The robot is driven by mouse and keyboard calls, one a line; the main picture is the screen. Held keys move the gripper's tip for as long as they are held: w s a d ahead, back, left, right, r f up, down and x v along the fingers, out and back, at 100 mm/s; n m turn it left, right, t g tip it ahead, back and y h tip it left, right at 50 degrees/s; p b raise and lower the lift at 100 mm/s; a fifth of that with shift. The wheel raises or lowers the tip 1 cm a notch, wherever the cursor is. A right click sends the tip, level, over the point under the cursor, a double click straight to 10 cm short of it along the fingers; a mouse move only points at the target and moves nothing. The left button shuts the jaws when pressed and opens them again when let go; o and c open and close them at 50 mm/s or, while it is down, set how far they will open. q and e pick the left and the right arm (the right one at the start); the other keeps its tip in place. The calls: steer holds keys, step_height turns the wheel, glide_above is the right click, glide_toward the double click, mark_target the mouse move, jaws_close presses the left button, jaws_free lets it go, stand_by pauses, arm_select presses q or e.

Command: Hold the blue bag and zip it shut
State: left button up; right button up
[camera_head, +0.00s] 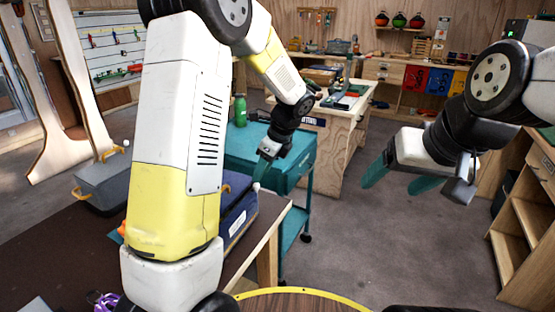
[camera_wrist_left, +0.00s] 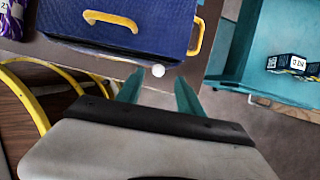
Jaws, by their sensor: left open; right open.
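The blue bag (camera_head: 238,212) lies on the brown table near its right edge, partly hidden by my left arm in the head view. In the left wrist view the blue bag (camera_wrist_left: 120,25) shows two yellow handles and a small white ball (camera_wrist_left: 158,71) at its near lower edge. My left gripper (camera_head: 263,168) is open and empty, close beside the bag's right end. In the wrist view its teal fingers (camera_wrist_left: 158,90) point toward the white ball, one to each side. My right gripper (camera_head: 400,180) is open and empty, over the floor, far from the bag.
A grey case (camera_head: 100,187) with yellow handles sits further left on the table (camera_head: 45,240). A purple rope bundle (camera_wrist_left: 15,12) lies left of the bag. A teal cart (camera_head: 285,165) stands just beyond the table. Open floor lies to the right, before wooden shelves (camera_head: 520,230).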

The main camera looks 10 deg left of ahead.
mark_target(256, 187)
arm_select(q)
steer(key=x, duration=0.6)
steer(key=shift+a+f, duration=0.1)
steer(key=shift+s, duration=0.1)
